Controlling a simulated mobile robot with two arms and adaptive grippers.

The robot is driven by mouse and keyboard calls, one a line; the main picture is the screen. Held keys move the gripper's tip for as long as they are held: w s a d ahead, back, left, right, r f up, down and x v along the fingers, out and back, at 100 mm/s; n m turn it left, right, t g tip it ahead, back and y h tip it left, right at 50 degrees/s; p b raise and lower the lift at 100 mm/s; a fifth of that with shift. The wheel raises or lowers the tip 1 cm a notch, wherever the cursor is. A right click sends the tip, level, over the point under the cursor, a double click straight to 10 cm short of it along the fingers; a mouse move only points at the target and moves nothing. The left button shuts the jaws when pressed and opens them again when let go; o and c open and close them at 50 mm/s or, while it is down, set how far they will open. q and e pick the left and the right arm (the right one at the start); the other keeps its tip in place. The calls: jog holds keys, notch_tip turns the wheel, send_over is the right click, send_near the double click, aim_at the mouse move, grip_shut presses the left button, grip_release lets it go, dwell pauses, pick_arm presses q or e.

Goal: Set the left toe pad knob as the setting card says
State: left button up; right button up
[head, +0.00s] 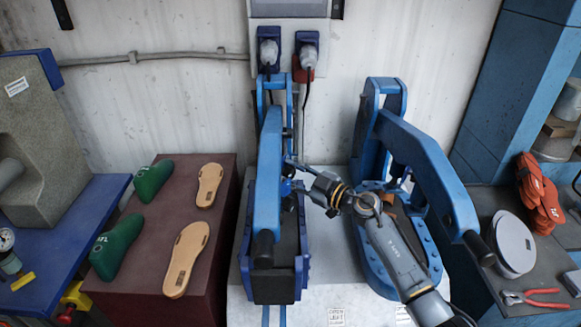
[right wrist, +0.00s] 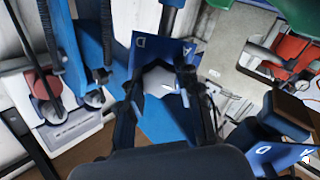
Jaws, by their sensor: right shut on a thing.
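Two blue presses stand side by side on the bench in the head view: the left press (head: 267,190) and the right press (head: 425,165). My right gripper (head: 290,178) reaches left to the side of the left press's upright arm. In the right wrist view its fingers (right wrist: 160,82) are closed on a pale grey knob (right wrist: 157,80), in front of a blue dial plate (right wrist: 145,48) marked with letters, among them D and A. The knob's pointing direction is unclear. A white printed card (head: 336,316) lies at the bench front; its print is too small to read. My left gripper is out of view.
Green lasts (head: 118,245) and tan soles (head: 186,258) lie on a dark red block at left. At right are a round grey disc (head: 513,243), red-handled pliers (head: 535,297) and orange sandals (head: 540,193). Two plugs (head: 268,50) hang cables behind the left press.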

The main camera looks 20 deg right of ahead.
jog(key=n, duration=0.5)
jog(key=shift+f+n, duration=0.15)
jog(key=shift+n, duration=0.25)
jog(key=n, duration=0.2)
jog(key=shift+s+a+n, duration=0.1)
jog(key=shift+n, duration=0.2)
jog(key=shift+f+n+b, duration=0.15)
jog(key=shift+n+b, duration=0.3)
jog(key=shift+n, duration=1.45)
jog(key=o, duration=1.2)
jog(key=shift+c, duration=0.2)
